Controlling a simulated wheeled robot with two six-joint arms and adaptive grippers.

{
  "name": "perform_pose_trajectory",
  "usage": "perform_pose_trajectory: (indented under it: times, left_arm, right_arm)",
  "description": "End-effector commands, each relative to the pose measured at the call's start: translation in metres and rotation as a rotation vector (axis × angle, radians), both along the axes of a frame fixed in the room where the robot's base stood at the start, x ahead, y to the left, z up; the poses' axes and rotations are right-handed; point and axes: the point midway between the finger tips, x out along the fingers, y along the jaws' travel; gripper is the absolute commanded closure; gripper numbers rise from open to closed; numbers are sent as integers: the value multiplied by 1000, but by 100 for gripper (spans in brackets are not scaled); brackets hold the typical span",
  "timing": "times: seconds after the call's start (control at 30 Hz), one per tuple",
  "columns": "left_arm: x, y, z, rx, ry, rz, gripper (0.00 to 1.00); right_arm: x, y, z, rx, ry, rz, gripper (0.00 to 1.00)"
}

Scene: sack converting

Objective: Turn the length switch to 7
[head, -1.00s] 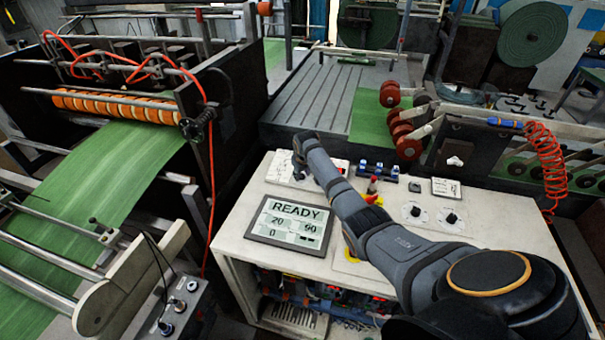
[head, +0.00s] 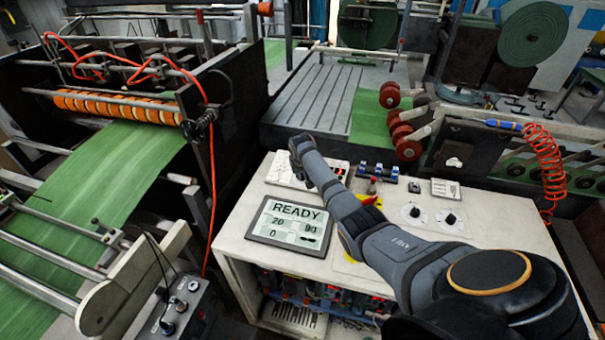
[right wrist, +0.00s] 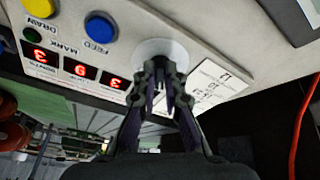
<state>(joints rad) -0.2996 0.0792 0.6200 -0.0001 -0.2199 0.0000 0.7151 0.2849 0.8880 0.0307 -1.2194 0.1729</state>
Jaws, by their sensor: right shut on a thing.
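My right gripper (head: 297,168) reaches down onto a white switch panel (head: 280,172) at the back left of the cabinet top. In the right wrist view its fingers (right wrist: 166,86) are closed around the knob of a round white dial plate (right wrist: 172,48), which I take to be the length switch. The fingers hide most of the knob. Its pointer and setting cannot be read. A grey screen (head: 289,224) on the cabinet reads READY, 20, 90 and 0. My left gripper is not in view.
Beside the dial are a blue FEED button (right wrist: 100,29), a yellow button (right wrist: 39,6) and red digit displays (right wrist: 80,70). Two more black knobs (head: 413,212) (head: 450,218) stand on the cabinet's right part. A red emergency-type button (head: 373,183) stands near my forearm.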

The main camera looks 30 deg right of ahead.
Motion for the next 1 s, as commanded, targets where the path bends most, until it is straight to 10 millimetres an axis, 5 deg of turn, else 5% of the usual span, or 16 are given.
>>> perform_pose_trajectory:
  times: [0.47,1.0]
  left_arm:
    - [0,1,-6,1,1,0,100]
    - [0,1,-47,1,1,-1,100]
  right_arm:
    - [3,4,-2,65,-78,-437,100]
    - [8,6,-4,140,-165,-932,100]
